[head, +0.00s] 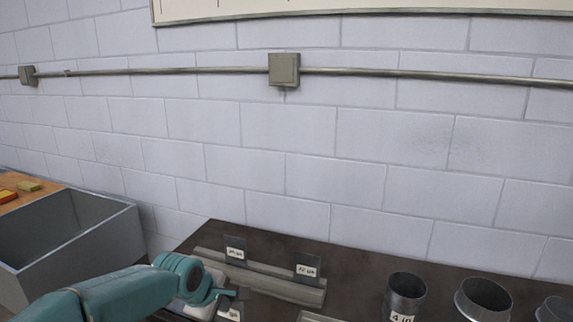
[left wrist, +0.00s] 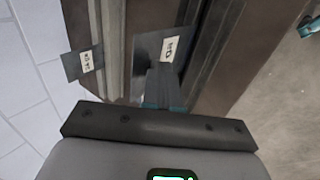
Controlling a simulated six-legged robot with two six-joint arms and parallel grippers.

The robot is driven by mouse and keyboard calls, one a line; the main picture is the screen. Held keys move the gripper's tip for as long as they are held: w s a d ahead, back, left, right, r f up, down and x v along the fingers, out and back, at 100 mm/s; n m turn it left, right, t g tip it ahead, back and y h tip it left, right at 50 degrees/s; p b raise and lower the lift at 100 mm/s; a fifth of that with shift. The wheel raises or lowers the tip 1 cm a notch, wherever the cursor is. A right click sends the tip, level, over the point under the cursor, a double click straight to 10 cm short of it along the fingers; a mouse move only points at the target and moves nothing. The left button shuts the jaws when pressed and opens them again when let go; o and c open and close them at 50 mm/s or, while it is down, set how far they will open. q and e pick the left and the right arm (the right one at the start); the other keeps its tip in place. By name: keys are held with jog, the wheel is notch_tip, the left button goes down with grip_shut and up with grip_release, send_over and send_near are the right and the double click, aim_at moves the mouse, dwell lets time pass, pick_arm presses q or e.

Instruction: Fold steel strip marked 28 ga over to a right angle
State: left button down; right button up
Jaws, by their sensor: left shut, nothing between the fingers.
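My left gripper (head: 226,294) reaches in from the lower left over the dark bench; its fingers are shut and empty. In the left wrist view the fingertips (left wrist: 163,88) are close to a dark metal strip (left wrist: 150,45) with a white label, and I cannot tell whether they touch it. A labelled strip (head: 232,312) partly shows below the gripper, its label ending in "ga". Two more upright labelled strips, one at the back left (head: 235,249) and one to the right (head: 306,271), stand at a long grey bar (head: 270,282). I cannot surely read which is 28 ga. My right gripper is not in view.
Round metal duct pieces (head: 406,293) (head: 484,298) stand at the right of the bench (head: 350,262). A grey open bin (head: 75,240) is at the left. A block wall with a conduit is behind.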

pick_arm(q)
jog(key=shift+w+d+p, duration=0.3)
jog(key=shift+w+p, duration=0.05)
jog(key=shift+w, duration=0.65)
jog(key=shift+w+d+p, duration=0.4)
jog(key=shift+w+p, duration=0.1)
jog(key=shift+w, duration=0.35)
jog(key=shift+f, duration=0.15)
jog(key=shift+w+d+f, duration=0.3)
jog(key=shift+w+f, duration=0.2)
jog(key=shift+w, duration=0.2)
